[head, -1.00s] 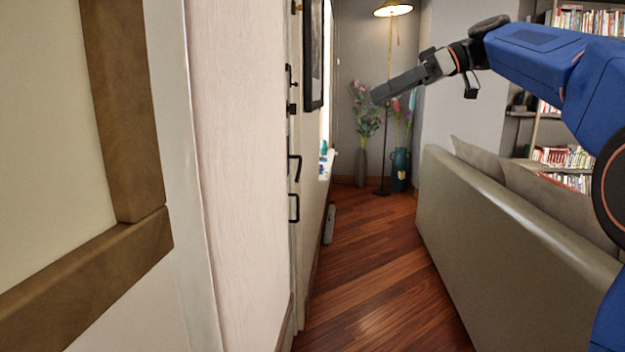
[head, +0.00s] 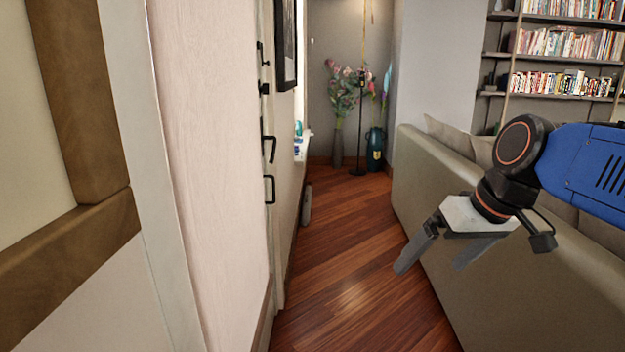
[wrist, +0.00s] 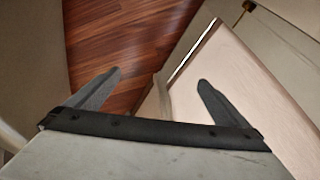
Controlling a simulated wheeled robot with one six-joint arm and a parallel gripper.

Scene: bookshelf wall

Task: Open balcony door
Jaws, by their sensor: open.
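A pale wood-grained door (head: 205,150) stands on the left in the head view, seen at a steep angle. Black handles sit along its far edge: a lever-like one (head: 270,149) and a lower pull (head: 268,189). My gripper (head: 432,268) is open and empty in front of the sofa, to the right of the door and apart from it, with its fingers pointing down and left. In the wrist view my open fingers (wrist: 160,90) show with floor behind the left one and a pale panel, perhaps the door, behind the right one. No handle is clear there.
A beige sofa (head: 500,230) stands on the right, close to my gripper. A wood floor strip (head: 345,250) runs clear between sofa and door. A framed picture (head: 286,45), flower vases (head: 375,150) and a bookshelf (head: 560,55) are farther back.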

